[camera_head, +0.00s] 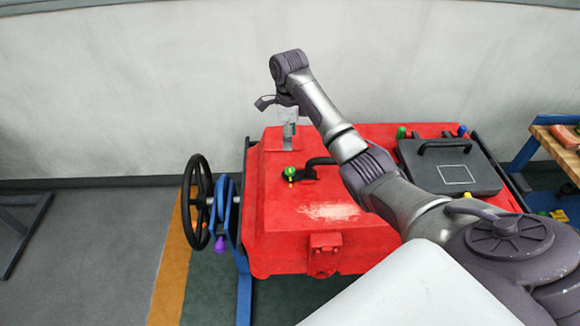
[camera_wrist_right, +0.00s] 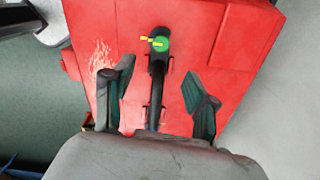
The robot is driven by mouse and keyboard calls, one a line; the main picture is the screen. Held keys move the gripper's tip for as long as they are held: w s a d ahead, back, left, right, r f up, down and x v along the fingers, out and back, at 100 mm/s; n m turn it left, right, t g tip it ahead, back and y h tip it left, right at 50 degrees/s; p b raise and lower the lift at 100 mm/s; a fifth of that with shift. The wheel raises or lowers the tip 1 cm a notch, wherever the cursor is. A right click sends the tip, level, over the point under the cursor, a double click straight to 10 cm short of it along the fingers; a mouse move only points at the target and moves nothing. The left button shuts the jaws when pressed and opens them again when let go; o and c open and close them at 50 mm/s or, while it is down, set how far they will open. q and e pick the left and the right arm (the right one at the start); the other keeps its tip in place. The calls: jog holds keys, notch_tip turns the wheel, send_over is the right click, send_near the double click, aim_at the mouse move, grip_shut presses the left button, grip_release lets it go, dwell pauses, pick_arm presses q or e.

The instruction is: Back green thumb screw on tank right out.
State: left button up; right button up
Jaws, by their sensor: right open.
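The red tank (camera_head: 270,215) stands ahead with its sloped lid facing me. A green thumb screw (camera_head: 290,172) with yellow marks beside it sits on the lid, at the left end of a black bar handle (camera_head: 320,162). The right wrist view shows the green screw (camera_wrist_right: 161,43) beyond the fingertips, roughly in line with the gap between them. My right gripper (camera_head: 276,103) is above the tank's back edge, partly hidden by its wrist. In the right wrist view my right gripper (camera_wrist_right: 160,76) has its fingers spread, with nothing held. My left gripper is not in view.
A black handwheel (camera_head: 196,202) and a purple knob (camera_head: 220,244) are at the tank's left. A grey hatch (camera_head: 455,172), another green knob (camera_head: 401,132) and a blue one (camera_head: 462,130) are at right. A wooden-topped bench (camera_head: 555,150) stands far right. A wall is behind.

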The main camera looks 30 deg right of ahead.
aim_at(290, 170)
jog(key=shift+m, duration=0.4)
notch_tip(290, 170, down, 13)
jog(key=shift+w+d+p, duration=0.1)
jog(key=shift+d+p, duration=0.05)
jog(key=shift+p, duration=0.45)
grip_shut()
